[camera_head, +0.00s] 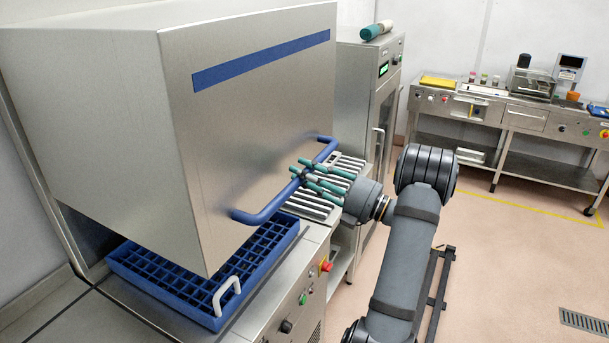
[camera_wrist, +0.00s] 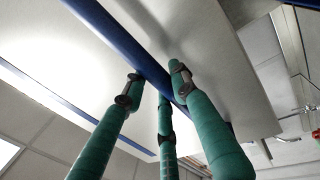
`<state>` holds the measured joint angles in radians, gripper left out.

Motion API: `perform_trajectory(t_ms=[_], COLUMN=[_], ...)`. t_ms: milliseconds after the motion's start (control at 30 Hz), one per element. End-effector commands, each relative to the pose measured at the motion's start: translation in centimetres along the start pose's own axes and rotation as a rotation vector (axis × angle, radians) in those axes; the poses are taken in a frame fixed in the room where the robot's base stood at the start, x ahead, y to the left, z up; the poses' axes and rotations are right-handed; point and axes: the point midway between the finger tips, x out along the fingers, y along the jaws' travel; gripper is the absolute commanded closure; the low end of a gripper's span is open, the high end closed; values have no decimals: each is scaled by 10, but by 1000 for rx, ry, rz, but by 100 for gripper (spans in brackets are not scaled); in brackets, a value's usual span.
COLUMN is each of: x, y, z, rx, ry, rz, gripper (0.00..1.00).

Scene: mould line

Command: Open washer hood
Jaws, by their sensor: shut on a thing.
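The washer hood (camera_head: 245,110) is a large steel box with a blue stripe. It stands raised, with a gap between its lower edge and the blue rack (camera_head: 165,285) below. A blue bar handle (camera_head: 265,213) runs along the lower part of its front face. My gripper (camera_head: 306,175) has green fingers shut around the middle of this handle. In the wrist view the fingers (camera_wrist: 160,85) close on the blue handle (camera_wrist: 115,40) from several sides, with the hood's steel face (camera_wrist: 215,60) behind it. The fingertips are partly hidden by the bar.
A roller conveyor (camera_head: 345,165) lies right of the hood, beside a tall steel cabinet (camera_head: 352,80). Buttons, including a red one (camera_head: 326,266), sit on the washer's front panel. A steel bench (camera_head: 500,115) stands at the back right.

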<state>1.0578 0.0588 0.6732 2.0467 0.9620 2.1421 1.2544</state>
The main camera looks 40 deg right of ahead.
Motion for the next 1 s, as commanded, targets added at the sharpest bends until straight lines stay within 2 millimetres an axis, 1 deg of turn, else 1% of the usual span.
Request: perform_trajectory(t_ms=[33,200,367,700,733,1000], x=[3,6,7,7,7,7], y=[19,34,38,37,36,36], z=[2,1,1,1,1,0], rx=[-1,0,1,1,1,1], ry=[-5,-5,-3,-2,-2,-1], rz=[4,3,2,0,0,-1], gripper=[100,100,100,100,72,56])
